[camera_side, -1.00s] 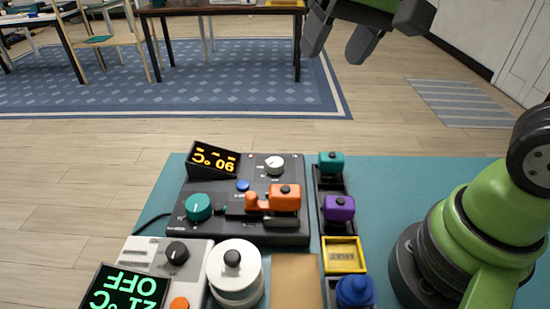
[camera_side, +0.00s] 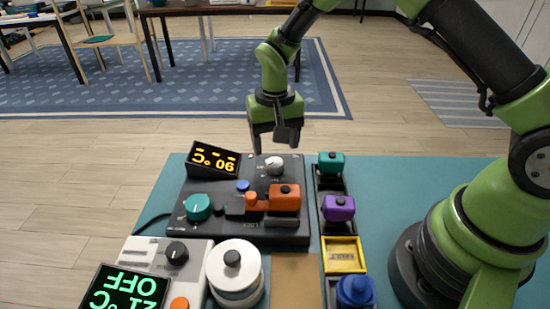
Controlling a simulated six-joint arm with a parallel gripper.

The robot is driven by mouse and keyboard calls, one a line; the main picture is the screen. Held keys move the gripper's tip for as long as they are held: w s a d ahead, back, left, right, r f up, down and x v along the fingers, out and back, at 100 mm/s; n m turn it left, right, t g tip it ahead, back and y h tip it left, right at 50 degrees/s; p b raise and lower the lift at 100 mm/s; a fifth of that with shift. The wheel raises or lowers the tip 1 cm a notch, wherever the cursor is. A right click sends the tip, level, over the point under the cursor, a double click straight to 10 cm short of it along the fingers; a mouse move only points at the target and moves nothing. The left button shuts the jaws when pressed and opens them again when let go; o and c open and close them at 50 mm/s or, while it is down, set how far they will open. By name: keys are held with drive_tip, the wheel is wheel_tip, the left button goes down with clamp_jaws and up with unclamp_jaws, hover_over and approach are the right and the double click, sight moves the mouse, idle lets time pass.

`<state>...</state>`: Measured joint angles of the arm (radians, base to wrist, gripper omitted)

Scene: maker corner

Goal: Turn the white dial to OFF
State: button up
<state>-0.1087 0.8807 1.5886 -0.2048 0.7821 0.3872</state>
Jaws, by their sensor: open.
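The white dial (camera_side: 274,166) sits near the far right corner of the dark control box (camera_side: 240,229). Small marks surround it, too small to read, so I cannot tell its setting. My gripper (camera_side: 275,150) points down just above and behind the white dial in the picture. Its jaws are open and hold nothing. I cannot tell how large the gap to the dial is. The box's tilted display (camera_side: 213,160) shows yellow characters, upside down in this view.
An orange block (camera_side: 285,199) and a teal knob (camera_side: 198,208) are on the same box. Teal (camera_side: 331,162) and purple (camera_side: 338,208) blocks stand to the right. A white device with a green display (camera_side: 125,290) and a white round container (camera_side: 234,270) are in front. The teal mat (camera_side: 420,178) is bare at right.

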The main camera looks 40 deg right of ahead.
sight(275, 162)
wheel_tip(275, 162, down, 5)
drive_tip(key=shift+r, duration=0.1)
drive_tip(key=shift+c, duration=0.2)
drive_tip(key=c, duration=0.9)
